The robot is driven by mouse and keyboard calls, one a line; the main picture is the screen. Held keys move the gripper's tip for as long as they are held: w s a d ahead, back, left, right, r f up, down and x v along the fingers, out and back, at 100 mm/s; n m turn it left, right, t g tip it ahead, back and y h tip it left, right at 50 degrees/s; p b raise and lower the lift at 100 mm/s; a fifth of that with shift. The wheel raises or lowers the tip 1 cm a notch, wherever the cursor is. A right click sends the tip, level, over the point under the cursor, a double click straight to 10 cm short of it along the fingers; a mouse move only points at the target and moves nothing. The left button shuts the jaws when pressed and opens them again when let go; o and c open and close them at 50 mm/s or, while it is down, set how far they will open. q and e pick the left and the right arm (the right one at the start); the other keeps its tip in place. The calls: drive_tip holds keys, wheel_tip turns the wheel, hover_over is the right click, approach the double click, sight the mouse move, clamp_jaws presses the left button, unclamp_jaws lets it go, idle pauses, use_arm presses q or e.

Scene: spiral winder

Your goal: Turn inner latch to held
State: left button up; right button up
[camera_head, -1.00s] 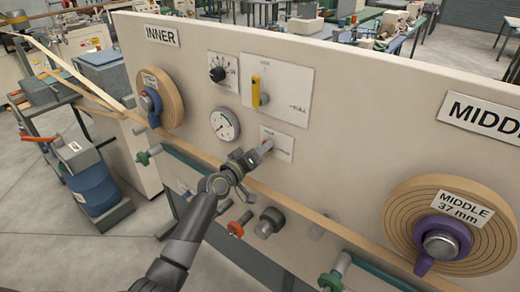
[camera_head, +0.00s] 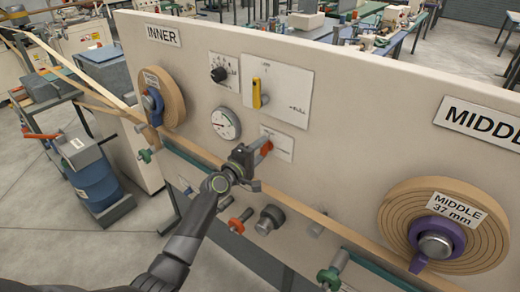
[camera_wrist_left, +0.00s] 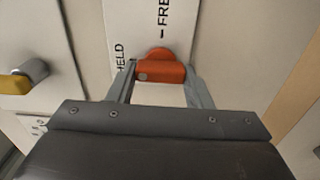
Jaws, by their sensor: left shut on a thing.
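The inner latch (camera_head: 266,148) is an orange-red handle on a small white plate (camera_head: 282,140) on the panel's INNER side. In the left wrist view the orange latch handle (camera_wrist_left: 160,70) lies between my two grey fingers, which are shut on it. The plate (camera_wrist_left: 150,25) there carries the words HELD and FREE. My left gripper (camera_head: 260,152) reaches up to the plate from below left. In the head view the gripper partly hides the latch. My right gripper is not in view.
Above the latch is a yellow lever (camera_head: 257,92) on a white plate. A gauge (camera_head: 225,123) and a black knob (camera_head: 219,74) are to the left. A wooden strip (camera_head: 300,212) runs below. The INNER roll (camera_head: 172,100) and MIDDLE roll (camera_head: 400,215) flank the area.

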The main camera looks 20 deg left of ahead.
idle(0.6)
use_arm(q)
drive_tip(key=o, duration=1)
drive_tip(key=b+v, duration=0.1)
drive_tip(key=v, duration=1.6)
drive_tip(key=shift+s+a, duration=0.1)
drive_tip(key=shift+s, duration=0.15)
